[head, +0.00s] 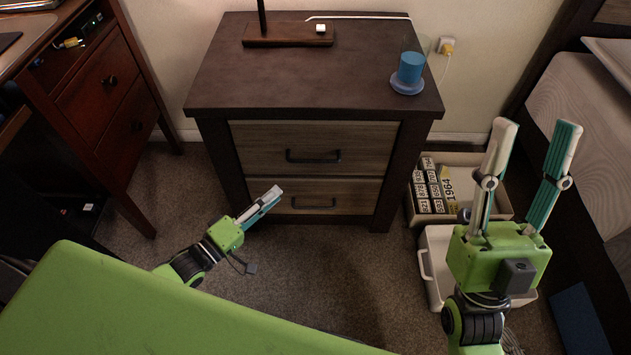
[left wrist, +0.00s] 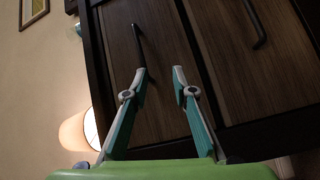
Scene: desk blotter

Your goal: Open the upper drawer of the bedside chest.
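The bedside chest (head: 218,140) is dark with two brown drawer fronts, both shut. The upper drawer (head: 255,140) has a dark bar handle (head: 313,160); the lower drawer (head: 265,188) has a similar one (head: 313,205). My left gripper (head: 274,193) is in front of the lower drawer, seen edge-on. In the left wrist view its fingers (left wrist: 160,71) are apart with nothing between them. There the upper handle (left wrist: 138,45) appears just beyond the left fingertip; contact cannot be told. The lower handle (left wrist: 254,22) is further right. My right gripper (head: 538,128) is open and empty, right of the chest.
A blue cup (head: 411,68) on a coaster and a lamp base (head: 288,36) stand on the chest. A box of numbered items (head: 433,190) and a white bin (head: 435,265) are on the floor at right. A desk (head: 105,90) stands left, a bed (head: 580,120) right. Carpet in front is clear.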

